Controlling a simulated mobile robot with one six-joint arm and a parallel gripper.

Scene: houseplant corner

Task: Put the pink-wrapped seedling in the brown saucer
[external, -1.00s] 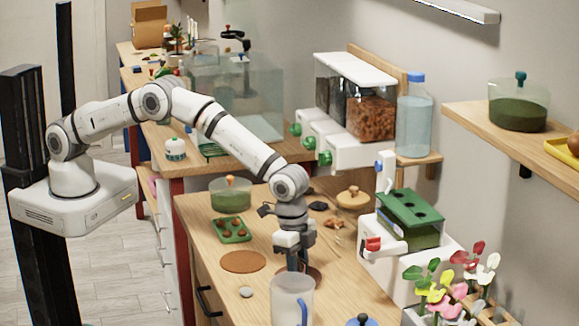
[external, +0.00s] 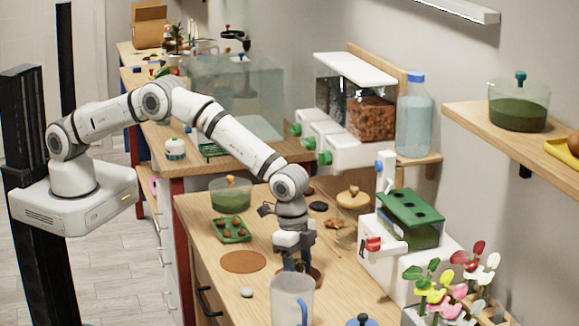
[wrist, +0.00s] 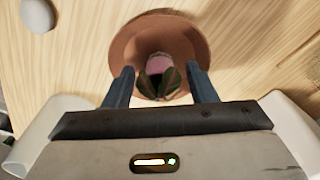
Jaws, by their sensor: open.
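The pink-wrapped seedling (wrist: 158,64) stands near the middle of the brown saucer (wrist: 125,45) in the wrist view, its dark green leaves towards me. My gripper (wrist: 158,84) is open, with one blue-grey finger on each side of the seedling and a gap to both. In the external view my gripper (external: 299,266) points down over the saucer (external: 317,277). The saucer is partly hidden there by the fingers and a clear pitcher, and I cannot make out the seedling.
A clear pitcher (external: 291,302) with a blue handle stands close in front of my gripper. A flat brown disc (external: 243,262), a grey stone (external: 246,292) and a green tray (external: 232,230) lie to the left. Potted flowers (external: 445,290) stand at the right.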

